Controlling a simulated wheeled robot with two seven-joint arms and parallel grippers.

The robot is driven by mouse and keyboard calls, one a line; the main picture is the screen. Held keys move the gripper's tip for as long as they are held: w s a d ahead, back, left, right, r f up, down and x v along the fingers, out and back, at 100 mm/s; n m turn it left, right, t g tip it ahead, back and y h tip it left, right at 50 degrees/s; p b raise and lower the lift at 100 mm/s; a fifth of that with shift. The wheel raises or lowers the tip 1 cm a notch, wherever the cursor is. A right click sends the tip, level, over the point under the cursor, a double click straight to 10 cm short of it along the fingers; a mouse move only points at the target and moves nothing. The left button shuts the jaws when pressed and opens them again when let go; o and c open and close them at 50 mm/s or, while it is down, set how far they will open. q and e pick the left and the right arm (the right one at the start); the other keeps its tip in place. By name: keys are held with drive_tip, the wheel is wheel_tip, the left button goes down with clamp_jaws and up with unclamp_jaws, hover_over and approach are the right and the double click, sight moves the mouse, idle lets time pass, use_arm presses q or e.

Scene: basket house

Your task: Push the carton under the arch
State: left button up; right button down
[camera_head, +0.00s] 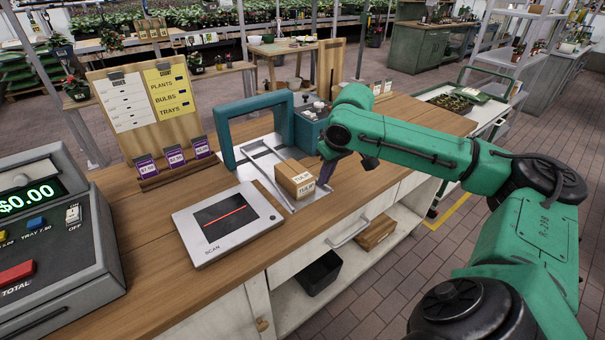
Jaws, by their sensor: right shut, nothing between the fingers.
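The carton (291,177) is a small brown box marked "TULIP". It sits upright on a metal plate with guide rails (268,160), on the near right side of the teal arch (224,133). The arch spans the plate, and the carton is outside its opening. My right gripper (325,178) is shut and empty, pointing down just right of the carton. I cannot tell whether its fingers touch the carton. My left gripper is not in view.
A scanner pad (225,222) lies left of the carton. A cash register (48,250) stands at the far left. A price board (143,105) with purple tags is behind. A teal box (311,128) adjoins the arch's right post. The counter's front edge is close to the gripper.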

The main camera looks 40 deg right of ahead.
sight(308, 198)
drive_tip(key=f, duration=0.3)
drive_tip(key=shift+s+d+f, duration=0.1)
drive_tip(key=shift+s+d, duration=0.15)
drive_tip(key=shift+d, duration=0.1)
drive_tip(key=x, duration=0.6)
drive_tip(key=shift+w+a+p, duration=0.15)
drive_tip(key=shift+w+p, duration=0.15)
drive_tip(key=shift+p, duration=0.1)
drive_tip(key=w+p, duration=0.1)
drive_tip(key=w, duration=0.2)
drive_tip(key=shift+w+f, duration=0.1)
drive_tip(key=shift+w, duration=0.1)
drive_tip(key=shift+w+f, duration=0.1)
drive_tip(key=shift+w, duration=0.3)
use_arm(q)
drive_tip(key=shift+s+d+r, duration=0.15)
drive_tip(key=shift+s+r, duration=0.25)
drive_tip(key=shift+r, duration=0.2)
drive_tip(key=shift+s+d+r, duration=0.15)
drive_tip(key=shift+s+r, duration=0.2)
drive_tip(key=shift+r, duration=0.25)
